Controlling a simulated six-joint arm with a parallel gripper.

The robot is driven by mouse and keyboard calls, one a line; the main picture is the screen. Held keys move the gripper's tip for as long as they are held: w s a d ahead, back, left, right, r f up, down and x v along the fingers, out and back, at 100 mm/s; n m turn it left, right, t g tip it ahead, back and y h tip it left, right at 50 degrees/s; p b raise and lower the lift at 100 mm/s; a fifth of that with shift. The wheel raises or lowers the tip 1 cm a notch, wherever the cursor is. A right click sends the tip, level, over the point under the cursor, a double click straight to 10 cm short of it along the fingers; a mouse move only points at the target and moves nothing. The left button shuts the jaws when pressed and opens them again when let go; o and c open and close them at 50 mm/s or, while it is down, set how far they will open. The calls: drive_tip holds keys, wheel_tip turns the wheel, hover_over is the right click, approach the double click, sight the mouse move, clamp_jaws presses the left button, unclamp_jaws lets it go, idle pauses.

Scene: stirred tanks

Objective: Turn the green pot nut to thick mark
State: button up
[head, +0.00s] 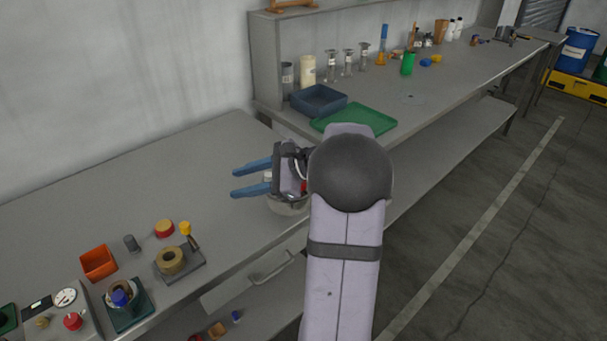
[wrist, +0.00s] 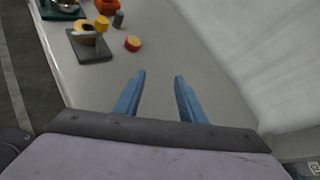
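My gripper (head: 236,182) is open and empty. Its two blue fingers point left above the near bench, and they also show apart in the wrist view (wrist: 160,76). A small pot (head: 108,293) with a blue knob (head: 120,297) and a brown ring stands on a dark green square base (head: 130,316) at the front left of the bench. This base also shows at the top left of the wrist view (wrist: 48,13), with the pot cut off by the edge. My gripper is well to the right of it. I cannot make out a nut or a thick mark.
A tan roll on a grey plate (head: 190,268), a yellow-topped tool (head: 186,228), a red-yellow disc (head: 164,228), a dark cylinder (head: 131,243) and an orange bin (head: 98,262) stand nearby. A dial panel (head: 80,302) is left. A metal bowl (head: 288,208) is partly hidden below my gripper. Mid-bench is clear.

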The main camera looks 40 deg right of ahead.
drive_tip(key=d+m+t, duration=0.1)
drive_tip(key=d, duration=0.2)
drive_tip(key=s+d+m+t+b, duration=0.1)
drive_tip(key=d+m+t, duration=0.1)
drive_tip(key=d, duration=0.2)
drive_tip(key=d+m+t, duration=0.1)
drive_tip(key=d, duration=0.3)
drive_tip(key=shift+s+d+f+h, duration=0.1)
drive_tip(key=shift+s+f+h, duration=0.15)
drive_tip(key=shift+f+h, duration=0.1)
drive_tip(key=s+d+m+t, duration=0.1)
drive_tip(key=d, duration=0.1)
drive_tip(key=s+d+m+t+h+b, duration=0.1)
drive_tip(key=d, duration=0.1)
drive_tip(key=s+d+m+t, duration=0.1)
drive_tip(key=d, duration=0.2)
drive_tip(key=shift+s+d+r+h, duration=0.1)
drive_tip(key=shift+s+r+h, duration=0.1)
drive_tip(key=shift+s+h, duration=0.05)
drive_tip(key=s+f+m, duration=0.1)
drive_tip(key=s+d+f+m+h, duration=0.1)
drive_tip(key=s+f, duration=0.1)
drive_tip(key=shift+s+d+f, duration=0.1)
drive_tip(key=shift+s+d, duration=0.05)
drive_tip(key=shift+s, duration=0.15)
drive_tip(key=shift+p+x, duration=0.65)
drive_tip(key=shift+x, duration=3.05)
drive_tip(key=shift+c, duration=0.6)
clamp_jaws()
